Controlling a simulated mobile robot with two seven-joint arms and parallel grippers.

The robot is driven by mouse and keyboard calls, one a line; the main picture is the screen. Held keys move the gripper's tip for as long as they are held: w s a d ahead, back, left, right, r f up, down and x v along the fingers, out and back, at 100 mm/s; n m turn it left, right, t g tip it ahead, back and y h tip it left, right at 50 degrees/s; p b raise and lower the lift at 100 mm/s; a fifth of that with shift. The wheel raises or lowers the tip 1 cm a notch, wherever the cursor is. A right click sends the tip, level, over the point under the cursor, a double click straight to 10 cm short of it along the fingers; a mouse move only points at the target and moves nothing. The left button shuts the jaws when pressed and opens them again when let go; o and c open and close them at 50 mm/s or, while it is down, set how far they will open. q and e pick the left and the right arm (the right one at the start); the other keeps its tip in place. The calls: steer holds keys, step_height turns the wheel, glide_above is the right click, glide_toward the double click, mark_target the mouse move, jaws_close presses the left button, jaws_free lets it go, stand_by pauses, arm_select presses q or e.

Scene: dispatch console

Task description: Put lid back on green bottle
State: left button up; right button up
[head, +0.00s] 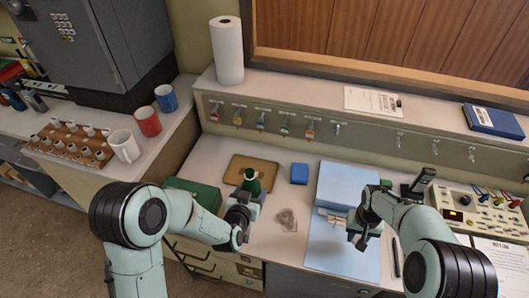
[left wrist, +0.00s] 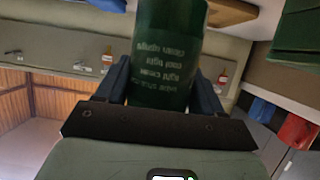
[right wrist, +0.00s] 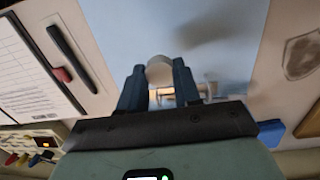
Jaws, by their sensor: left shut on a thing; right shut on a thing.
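The green bottle (head: 251,185) stands upright at the front of the brown tray in the head view. My left gripper (head: 247,203) is around it, and in the left wrist view the bottle (left wrist: 165,60) with pale printed text sits between both fingers. My right gripper (head: 361,237) is over the light blue folder. In the right wrist view a pale, rounded piece, seemingly the lid (right wrist: 159,68), is between the fingers of my right gripper. The lid is too small to make out in the head view. The bottle's top is cut off in the left wrist view.
The brown tray (head: 238,164) and a blue box (head: 299,174) are behind the bottle. A light blue folder (head: 345,262) lies under my right gripper. A control panel (head: 475,208) stands at right. A dark green box (head: 194,193) is left of the bottle. The desk between the grippers has a stain.

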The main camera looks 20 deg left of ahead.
arm_select(q)
steer(key=d+f+m+g+h, duration=0.1)
steer(key=d+m+h, duration=0.1)
steer(key=d+h, duration=0.1)
steer(key=w+d+f+m+g+h, duration=0.1)
steer(key=d+m+h, duration=0.1)
steer(key=d, duration=0.4)
steer(key=w+d+f+m+g+h, duration=0.1)
steer(key=d+m+h, duration=0.2)
steer(key=d, duration=0.1)
steer(key=shift+d+f+m+h, duration=0.15)
steer(key=shift+f+m+h, duration=0.15)
steer(key=shift+f+m, duration=0.1)
arm_select(e)
steer(key=w+a+r+n, duration=0.3)
steer(key=w+a+r, duration=0.4)
steer(key=a+r, duration=0.25)
steer(key=s+a+r+n, duration=0.1)
steer(key=a+r+n, duration=0.1)
steer(key=a+r, duration=0.9)
steer(key=shift+a+r, duration=0.2)
steer(key=shift+a, duration=0.25)
